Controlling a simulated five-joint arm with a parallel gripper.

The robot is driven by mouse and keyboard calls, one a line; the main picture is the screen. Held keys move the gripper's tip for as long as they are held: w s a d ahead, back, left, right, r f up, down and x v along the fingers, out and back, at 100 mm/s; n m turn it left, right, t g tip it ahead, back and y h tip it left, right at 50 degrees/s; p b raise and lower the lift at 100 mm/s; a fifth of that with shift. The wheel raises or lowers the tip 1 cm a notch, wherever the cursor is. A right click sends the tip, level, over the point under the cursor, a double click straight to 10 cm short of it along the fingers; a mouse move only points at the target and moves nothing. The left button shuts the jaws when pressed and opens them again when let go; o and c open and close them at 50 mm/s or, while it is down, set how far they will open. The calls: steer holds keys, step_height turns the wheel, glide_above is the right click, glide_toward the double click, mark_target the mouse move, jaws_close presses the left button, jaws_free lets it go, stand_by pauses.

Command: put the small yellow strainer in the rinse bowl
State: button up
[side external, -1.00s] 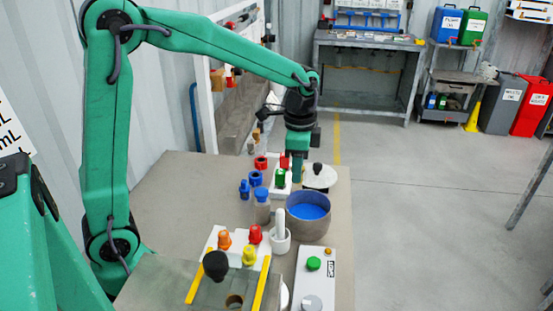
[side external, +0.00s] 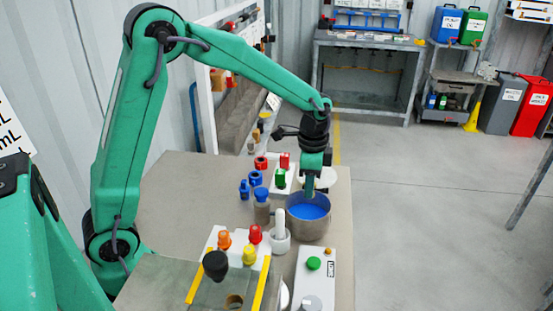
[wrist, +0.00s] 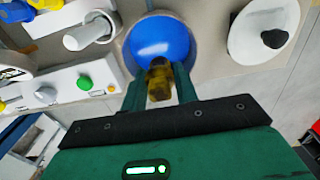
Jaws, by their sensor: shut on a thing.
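My gripper (side external: 309,191) points down at the rinse bowl (side external: 308,230), a grey-brown round bowl with a blue inside. In the wrist view, my gripper (wrist: 159,75) is shut on a small dark-yellow piece, the small yellow strainer (wrist: 159,83), held between the two green fingers. The strainer overlaps the near edge of the blue inside of the rinse bowl (wrist: 160,38). The fingertips are over or just inside the bowl's far side in the side view. The strainer is too small to make out there, and its height above the bowl floor cannot be told.
A white mortar with a pestle (side external: 280,238) stands left of the bowl. A white round lid with a black knob (wrist: 266,36) lies close by the bowl. A white panel with a green button (side external: 313,264) is in front.

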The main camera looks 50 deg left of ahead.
steer(key=shift+f, duration=4.95)
steer(key=shift+f, duration=0.1)
steer(key=o, duration=1)
steer(key=shift+o, duration=0.2)
step_height(320, 180, up, 12)
steer(key=shift+f, duration=0.1)
steer(key=shift+r, duration=0.25)
